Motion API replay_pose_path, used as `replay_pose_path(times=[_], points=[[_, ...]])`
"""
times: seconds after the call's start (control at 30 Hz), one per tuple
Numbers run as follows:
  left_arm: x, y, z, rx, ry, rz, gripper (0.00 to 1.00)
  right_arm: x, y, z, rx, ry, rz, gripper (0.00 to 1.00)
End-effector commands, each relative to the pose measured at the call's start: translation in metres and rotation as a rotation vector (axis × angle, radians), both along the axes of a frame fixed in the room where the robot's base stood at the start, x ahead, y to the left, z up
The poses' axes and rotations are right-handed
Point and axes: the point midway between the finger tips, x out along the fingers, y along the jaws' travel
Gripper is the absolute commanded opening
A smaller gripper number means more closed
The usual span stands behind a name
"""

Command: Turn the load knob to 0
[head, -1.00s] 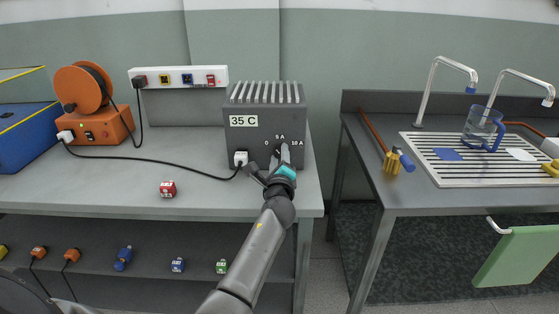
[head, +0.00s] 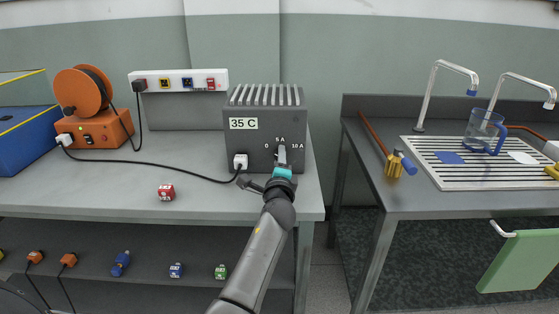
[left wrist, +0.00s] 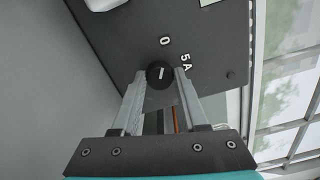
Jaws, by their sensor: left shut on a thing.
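The load knob (left wrist: 158,76) is a round black knob with a white line on the front of the grey load box (head: 240,143). In the left wrist view it sits between the two fingers of my left gripper (left wrist: 161,92), which is shut on it. The labels 0 (left wrist: 165,41) and 5A (left wrist: 186,61) show beside the knob. The white line lies roughly toward the 0 side, but I cannot tell exactly where it points. In the head view my left gripper (head: 282,157) hides most of the knob, below the 5 A label. My right gripper is not in view.
A white plug (head: 240,161) with a black cable sits left of the knob. The orange cable reel (head: 85,91) and a red block (head: 167,192) are on the bench (head: 110,190). A sink counter (head: 405,205) stands to the right, across a gap.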

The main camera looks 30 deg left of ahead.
Motion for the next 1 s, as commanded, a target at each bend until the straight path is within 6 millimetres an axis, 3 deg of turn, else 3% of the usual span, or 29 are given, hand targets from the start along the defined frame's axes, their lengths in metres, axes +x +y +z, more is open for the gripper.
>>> replay_pose_path(times=[0.17,0.2,0.43,0.77,1.0], points=[[0.0,0.0,0.002,-0.003,-0.005,0.0,0.0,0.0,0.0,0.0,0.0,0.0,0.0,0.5],[0.0,0.0,0.002,-0.003,-0.005,0.0,0.46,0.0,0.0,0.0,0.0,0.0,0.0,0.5],[0.0,0.0,0.001,-0.002,-0.003,0.0,0.71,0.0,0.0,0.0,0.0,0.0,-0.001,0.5],[-0.002,-0.001,0.0,-0.001,0.0,-0.001,0.73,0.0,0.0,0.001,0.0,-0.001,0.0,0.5],[-0.021,-0.013,0.001,-0.002,0.001,-0.002,0.73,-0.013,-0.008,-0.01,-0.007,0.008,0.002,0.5]])
